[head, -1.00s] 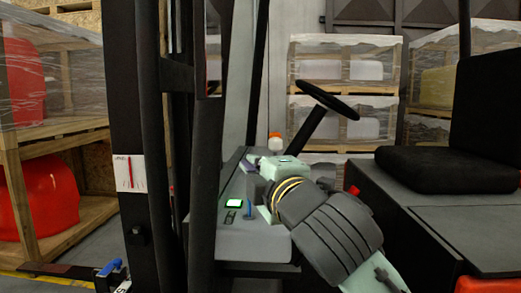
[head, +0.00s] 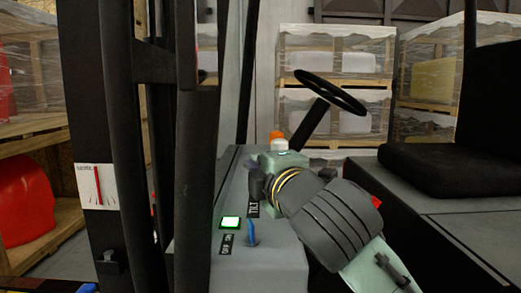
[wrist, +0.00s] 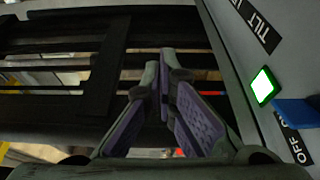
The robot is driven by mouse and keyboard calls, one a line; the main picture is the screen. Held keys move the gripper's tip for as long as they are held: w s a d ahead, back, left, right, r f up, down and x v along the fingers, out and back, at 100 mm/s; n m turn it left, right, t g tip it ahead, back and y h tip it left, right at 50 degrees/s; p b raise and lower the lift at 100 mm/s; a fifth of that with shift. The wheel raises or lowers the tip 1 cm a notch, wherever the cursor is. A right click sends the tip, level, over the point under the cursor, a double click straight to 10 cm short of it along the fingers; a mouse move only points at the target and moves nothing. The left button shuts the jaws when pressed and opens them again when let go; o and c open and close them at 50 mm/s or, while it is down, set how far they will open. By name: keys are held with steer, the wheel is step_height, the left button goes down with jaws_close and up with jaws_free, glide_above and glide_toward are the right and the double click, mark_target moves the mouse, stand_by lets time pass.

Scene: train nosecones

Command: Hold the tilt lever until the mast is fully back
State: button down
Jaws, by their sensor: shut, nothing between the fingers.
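The mast (head: 90,120) stands dark at the left of the head view. A white gauge (head: 85,180) on it has a red needle near its middle. The console (head: 275,250) carries a TILT label (head: 254,209), which also shows in the wrist view (wrist: 257,26). I cannot make out the tilt lever; my arm may hide it in the head view. My gripper (wrist: 162,85) is shut and empty, its purple-padded fingers meeting at the tips beside the console.
A blue switch (head: 252,232) stands by an OFF label (head: 227,244) and a lit green light (head: 231,222). The black seat (head: 430,158) is right. Racks with red nosecones (head: 25,195) stand left.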

steer(key=w+p, duration=0.4)
steer(key=w, duration=0.5)
steer(key=shift+w+d, duration=0.2)
steer(key=shift+d, duration=0.15)
